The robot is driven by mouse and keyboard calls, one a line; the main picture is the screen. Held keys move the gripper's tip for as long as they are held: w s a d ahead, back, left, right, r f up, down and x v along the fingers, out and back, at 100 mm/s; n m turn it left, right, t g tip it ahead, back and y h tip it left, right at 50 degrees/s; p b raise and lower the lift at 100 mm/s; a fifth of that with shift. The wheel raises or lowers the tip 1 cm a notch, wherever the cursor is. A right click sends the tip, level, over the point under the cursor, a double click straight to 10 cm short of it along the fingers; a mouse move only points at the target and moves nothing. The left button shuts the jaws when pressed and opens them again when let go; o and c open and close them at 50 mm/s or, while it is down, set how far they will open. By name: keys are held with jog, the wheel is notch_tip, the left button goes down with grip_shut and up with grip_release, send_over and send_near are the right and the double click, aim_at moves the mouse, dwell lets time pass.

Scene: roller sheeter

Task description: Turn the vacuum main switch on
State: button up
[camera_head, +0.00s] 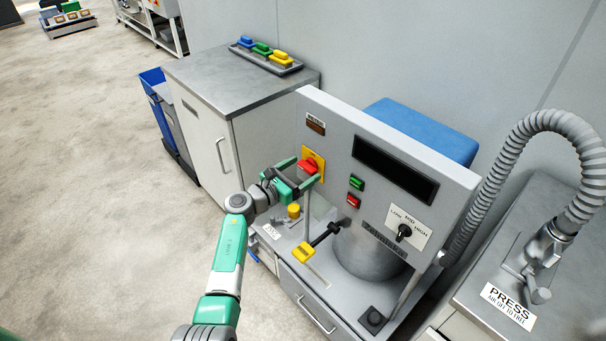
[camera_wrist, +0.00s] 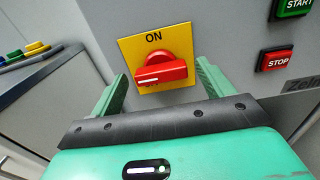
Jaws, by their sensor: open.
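The main switch (camera_wrist: 160,72) is a red rotary knob on a yellow plate (camera_wrist: 186,44) marked ON at the top. In the head view the red knob (camera_head: 309,166) sits on the upper left of the grey machine panel. My gripper (camera_wrist: 160,88) is open, with one green finger on each side of the knob. The fingers look apart from the handle. In the head view my gripper (camera_head: 302,172) is at the panel and partly covers the switch.
Green START (camera_wrist: 292,8) and red STOP (camera_wrist: 275,60) buttons lie right of the switch. A speed dial (camera_head: 404,231), dark display (camera_head: 395,169) and yellow-handled lever (camera_head: 304,252) are nearby. A ribbed hose (camera_head: 500,150) arches at right. A grey cabinet (camera_head: 215,95) stands at left.

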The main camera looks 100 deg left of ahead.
jog(key=shift+w+a, duration=0.3)
jog(key=c, duration=1)
